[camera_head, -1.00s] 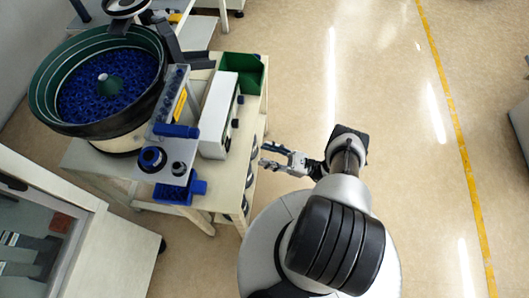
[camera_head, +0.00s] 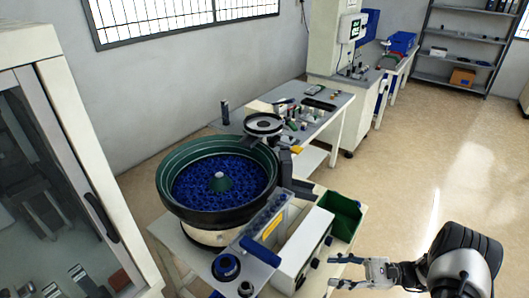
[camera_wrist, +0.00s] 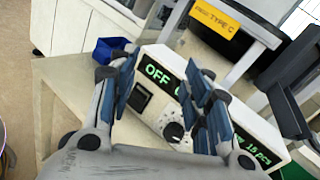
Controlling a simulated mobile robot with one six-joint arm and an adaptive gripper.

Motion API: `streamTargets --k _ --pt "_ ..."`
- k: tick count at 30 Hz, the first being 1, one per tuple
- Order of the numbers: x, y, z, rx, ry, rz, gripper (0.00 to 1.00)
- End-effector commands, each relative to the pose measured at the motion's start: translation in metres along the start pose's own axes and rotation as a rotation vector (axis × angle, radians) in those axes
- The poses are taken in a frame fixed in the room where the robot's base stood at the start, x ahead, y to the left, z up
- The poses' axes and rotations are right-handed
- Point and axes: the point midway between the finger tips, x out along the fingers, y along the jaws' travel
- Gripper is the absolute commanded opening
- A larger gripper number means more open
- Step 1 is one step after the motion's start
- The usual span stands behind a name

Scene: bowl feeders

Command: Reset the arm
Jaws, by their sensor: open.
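My gripper (camera_head: 362,272) is at the lower right of the head view, beside the right side of the feeder table. Its fingers point left and are apart with nothing between them. In the wrist view my gripper (camera_wrist: 165,90) shows both fingers spread in front of a white control box (camera_wrist: 178,104). That box has a green display reading "OFF", a dark switch and a round knob. My arm is folded at the lower right of the head view.
A bowl feeder (camera_head: 218,190) full of blue parts stands on the feeder table, with a green bin (camera_head: 340,217) at its right. A cabinet (camera_head: 75,140) is at the left. A workbench (camera_head: 315,115) stands behind. The floor (camera_head: 400,190) at the right is clear.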

Motion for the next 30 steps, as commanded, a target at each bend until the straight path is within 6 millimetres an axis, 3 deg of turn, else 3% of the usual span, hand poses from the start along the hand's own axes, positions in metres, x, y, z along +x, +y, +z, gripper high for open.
streamTargets --k 1,4,11,21,30 --pt "0.006 -0.009 0.022 -0.034 0.045 0.066 0.45" --pt "0.017 -0.015 0.057 -0.092 0.131 0.183 0.45" --pt "0.043 -0.013 0.137 -0.252 0.332 0.439 0.45" --pt "0.066 0.028 0.238 -0.56 0.631 0.764 0.45" --pt "0.066 0.079 0.301 -0.896 0.89 0.988 0.45"
